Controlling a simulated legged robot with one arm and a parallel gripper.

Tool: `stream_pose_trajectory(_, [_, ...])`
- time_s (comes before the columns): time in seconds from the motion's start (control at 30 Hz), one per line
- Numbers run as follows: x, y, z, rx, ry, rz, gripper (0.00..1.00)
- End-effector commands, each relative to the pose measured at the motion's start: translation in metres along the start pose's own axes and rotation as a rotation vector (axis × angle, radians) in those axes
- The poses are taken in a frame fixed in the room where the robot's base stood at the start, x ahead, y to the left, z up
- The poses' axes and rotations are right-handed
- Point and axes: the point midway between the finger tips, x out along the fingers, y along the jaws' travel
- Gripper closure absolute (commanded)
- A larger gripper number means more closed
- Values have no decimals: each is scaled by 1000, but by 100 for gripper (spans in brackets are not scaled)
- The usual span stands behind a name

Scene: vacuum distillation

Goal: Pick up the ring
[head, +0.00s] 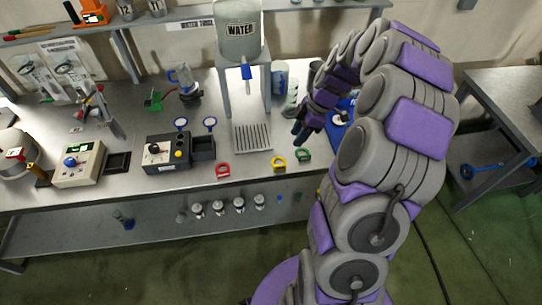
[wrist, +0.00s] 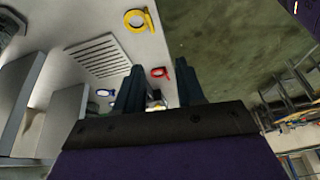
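Three small ring-shaped pieces lie along the front edge of the steel table in the head view: a red ring (head: 223,171), a yellow ring (head: 279,163) and a green ring (head: 303,155). My gripper (head: 299,136) is above the table, near the yellow and green rings. The wrist view shows the gripper (wrist: 158,67) with its two dark fingers apart and nothing held between them. In that view the yellow ring (wrist: 139,19) is beyond the fingertips, and the red ring (wrist: 158,72) appears in the gap, farther off. I cannot make out the green ring there.
A grey water tank (head: 239,30) stands on a metal frame behind a slotted drain grate (head: 251,138). A dark control box (head: 167,152) and a cream box (head: 79,164) stand at left. Several knobs line a lower shelf (head: 75,230). Another table (head: 510,95) is at right.

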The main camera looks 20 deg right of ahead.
Motion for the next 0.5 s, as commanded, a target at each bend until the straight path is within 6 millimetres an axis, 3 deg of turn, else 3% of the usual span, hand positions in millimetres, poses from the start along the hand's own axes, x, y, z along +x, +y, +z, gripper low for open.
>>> stream_pose_trajectory(0.1, [1, 10, 19, -39, 9, 11, 62])
stream_pose_trajectory(0.27, [9, 13, 22, -63, 8, 19, 62])
stream_pose_trajectory(0.5, [53, 14, 23, -63, 8, 17, 62])
